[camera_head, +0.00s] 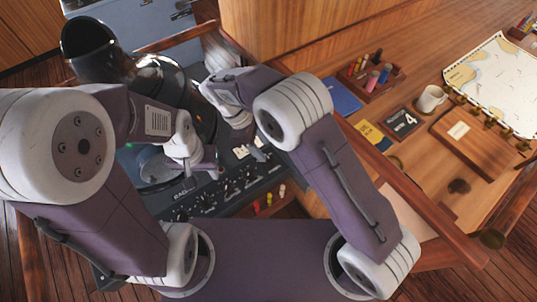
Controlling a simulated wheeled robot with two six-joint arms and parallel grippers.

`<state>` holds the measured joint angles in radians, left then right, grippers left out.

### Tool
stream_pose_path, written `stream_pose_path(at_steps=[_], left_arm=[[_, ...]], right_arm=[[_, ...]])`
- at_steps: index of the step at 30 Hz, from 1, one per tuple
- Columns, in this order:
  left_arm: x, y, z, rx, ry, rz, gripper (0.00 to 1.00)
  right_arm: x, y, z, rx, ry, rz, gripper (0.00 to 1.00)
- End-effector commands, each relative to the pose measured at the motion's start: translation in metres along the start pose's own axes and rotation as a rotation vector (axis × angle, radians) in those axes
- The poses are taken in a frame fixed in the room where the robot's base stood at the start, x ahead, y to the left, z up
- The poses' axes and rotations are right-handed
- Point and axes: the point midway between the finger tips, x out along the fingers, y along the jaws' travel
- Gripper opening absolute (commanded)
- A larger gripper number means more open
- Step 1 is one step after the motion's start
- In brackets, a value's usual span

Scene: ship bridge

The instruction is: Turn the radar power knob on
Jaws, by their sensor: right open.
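The radar console's dark control panel (222,190) lies below centre, with a row of small knobs and switches and pale lettering along its front. I cannot single out the power knob or read its setting. My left gripper (198,168) is low over the console, just behind the knob row and near the round grey dish-like part (158,166). Its fingers are small and partly hidden, so their opening and any contact are unclear. My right gripper (240,122) hangs over the console's right side, open. My own arms cover parts of the panel.
A glossy black viewing hood (88,48) rises behind my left arm. A wooden chart desk (405,110) on the right carries a mug (431,98), a chart (495,78), a pen tray (371,78) and a wooden box (470,142). A wooden pillar (275,35) stands behind my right arm.

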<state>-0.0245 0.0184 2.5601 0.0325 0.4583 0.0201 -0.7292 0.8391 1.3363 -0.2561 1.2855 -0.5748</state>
Motion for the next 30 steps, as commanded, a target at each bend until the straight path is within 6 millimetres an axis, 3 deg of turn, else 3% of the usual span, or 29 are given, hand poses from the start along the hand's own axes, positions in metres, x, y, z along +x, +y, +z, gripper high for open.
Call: stream_pose_path(at_steps=[4, 9, 18, 23, 30], left_arm=[[-0.010, 0.000, -0.001, 0.000, 0.000, 0.000, 0.36], [-0.015, 0.000, -0.001, 0.000, -0.001, 0.000, 0.36], [-0.014, 0.000, -0.001, 0.000, -0.001, 0.000, 0.36], [-0.014, 0.000, -0.001, 0.000, -0.001, 0.000, 0.36], [-0.015, 0.000, -0.001, 0.000, -0.001, 0.000, 0.36]], right_arm=[[0.029, -0.001, 0.002, 0.001, -0.004, -0.005, 0.47], [0.051, -0.001, 0.001, 0.001, -0.001, -0.002, 0.47], [0.056, 0.000, 0.000, 0.002, 0.001, -0.001, 0.47], [0.056, 0.000, 0.000, 0.002, 0.001, -0.001, 0.03], [0.056, 0.000, 0.000, 0.012, 0.001, -0.005, 0.00]])
